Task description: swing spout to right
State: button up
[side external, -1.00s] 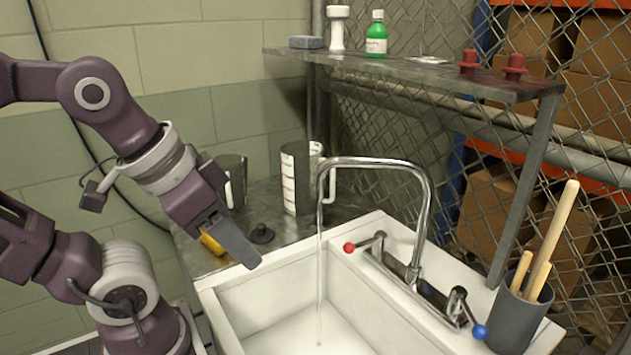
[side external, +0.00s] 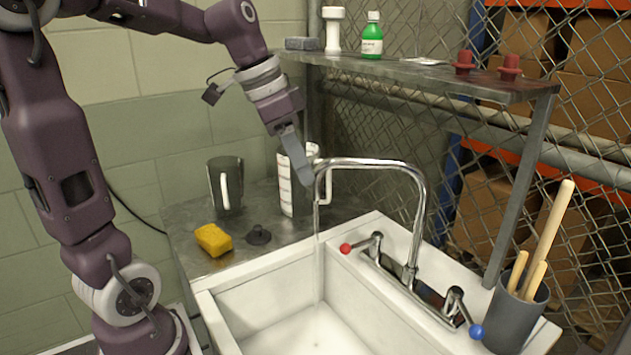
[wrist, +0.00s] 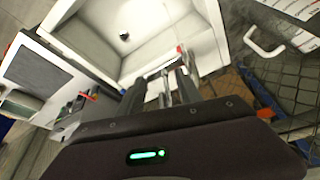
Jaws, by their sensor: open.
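The chrome faucet spout (side external: 395,164) arches over the white sink (side external: 262,264), with its tip toward the left and a thin stream of water (side external: 317,235) falling from it. My gripper (side external: 306,178) is open, pointing down right beside the spout's tip, on its left. Whether it touches the spout cannot be told. In the wrist view my gripper (wrist: 160,90) shows two dark fingers, with shiny metal, likely the spout, partly seen between and beyond them. The faucet has a red-tipped handle (side external: 362,243) and a blue-tipped handle (side external: 465,313).
A measuring jug (side external: 285,185) stands close behind my gripper. A dark mug (side external: 226,185), yellow sponge (side external: 213,239) and black stopper (side external: 258,235) are on the metal counter (side external: 190,225). A metal shelf (side external: 430,75) overhangs behind. A grey holder (side external: 515,318) with wooden handles stands right.

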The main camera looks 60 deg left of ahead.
jog(key=w+a+m, duration=0.1)
jog(key=w+a, duration=0.3)
jog(key=a, duration=0.1)
jog(key=shift+h, duration=0.3)
jog(key=x, duration=0.7)
jog(key=shift+s+a+f, duration=0.1)
jog(key=shift+a+f, duration=0.1)
jog(key=shift+f, duration=0.15)
grip_shut()
